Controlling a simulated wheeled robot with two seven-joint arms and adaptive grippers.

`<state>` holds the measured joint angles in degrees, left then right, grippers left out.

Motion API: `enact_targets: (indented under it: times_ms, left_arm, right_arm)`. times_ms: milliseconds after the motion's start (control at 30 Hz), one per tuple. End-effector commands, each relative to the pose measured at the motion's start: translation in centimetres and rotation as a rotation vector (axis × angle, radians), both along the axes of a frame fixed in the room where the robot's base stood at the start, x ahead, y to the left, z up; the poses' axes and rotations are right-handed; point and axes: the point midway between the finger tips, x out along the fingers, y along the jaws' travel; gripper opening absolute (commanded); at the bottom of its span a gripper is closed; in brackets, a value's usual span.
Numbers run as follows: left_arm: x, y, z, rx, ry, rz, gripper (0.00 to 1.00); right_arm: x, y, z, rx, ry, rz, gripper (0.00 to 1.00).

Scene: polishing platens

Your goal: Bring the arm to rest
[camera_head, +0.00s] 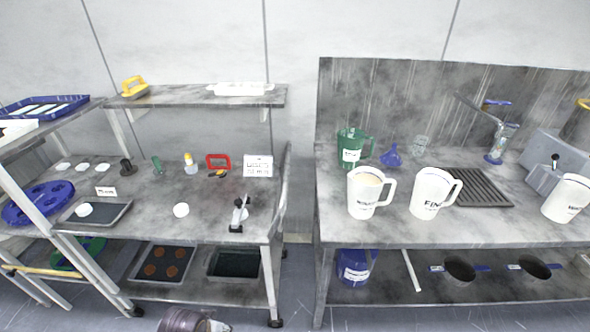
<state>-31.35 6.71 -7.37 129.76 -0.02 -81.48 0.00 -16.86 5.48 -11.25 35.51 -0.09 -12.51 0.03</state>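Neither of my grippers shows in the camera_head view, so I cannot see what they hold or how they stand. No arm of mine is clearly seen over the left bench (150,215) or the right bench (400,232). A dark rounded object (187,321) with a pale end is cut off by the bottom edge, and I cannot tell what it is.
White jugs (364,195) and a green jug (350,149) stand on the right bench, by a drain grate (478,187) and tap (497,140). A blue platen (38,203), tray (95,213) and small stand (239,214) occupy the left bench. A gap separates the benches.

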Motion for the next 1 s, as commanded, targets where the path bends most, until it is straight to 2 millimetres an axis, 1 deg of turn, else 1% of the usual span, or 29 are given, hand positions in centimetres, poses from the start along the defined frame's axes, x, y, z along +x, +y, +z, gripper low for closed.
enact_targets:
  times_ms: [33, 100, 233, 467, 600, 767, 1000]
  left_arm:
    - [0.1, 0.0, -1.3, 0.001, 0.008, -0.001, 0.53]
    - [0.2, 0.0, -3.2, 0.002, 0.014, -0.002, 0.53]
    - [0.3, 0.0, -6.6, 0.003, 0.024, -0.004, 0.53]
    - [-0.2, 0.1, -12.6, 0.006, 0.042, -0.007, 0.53]
    - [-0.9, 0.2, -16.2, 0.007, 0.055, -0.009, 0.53]
    - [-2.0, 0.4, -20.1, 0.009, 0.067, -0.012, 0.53]
    - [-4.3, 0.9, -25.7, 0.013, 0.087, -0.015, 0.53]
  right_arm:
    - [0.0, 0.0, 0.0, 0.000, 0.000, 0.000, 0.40]
    - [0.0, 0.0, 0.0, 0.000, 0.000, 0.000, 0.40]
    - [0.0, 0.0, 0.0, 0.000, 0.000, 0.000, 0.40]
    - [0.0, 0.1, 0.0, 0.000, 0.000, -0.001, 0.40]
    - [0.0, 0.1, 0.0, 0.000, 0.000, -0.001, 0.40]
    - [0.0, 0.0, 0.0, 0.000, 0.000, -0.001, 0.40]
    - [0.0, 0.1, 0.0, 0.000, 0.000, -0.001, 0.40]
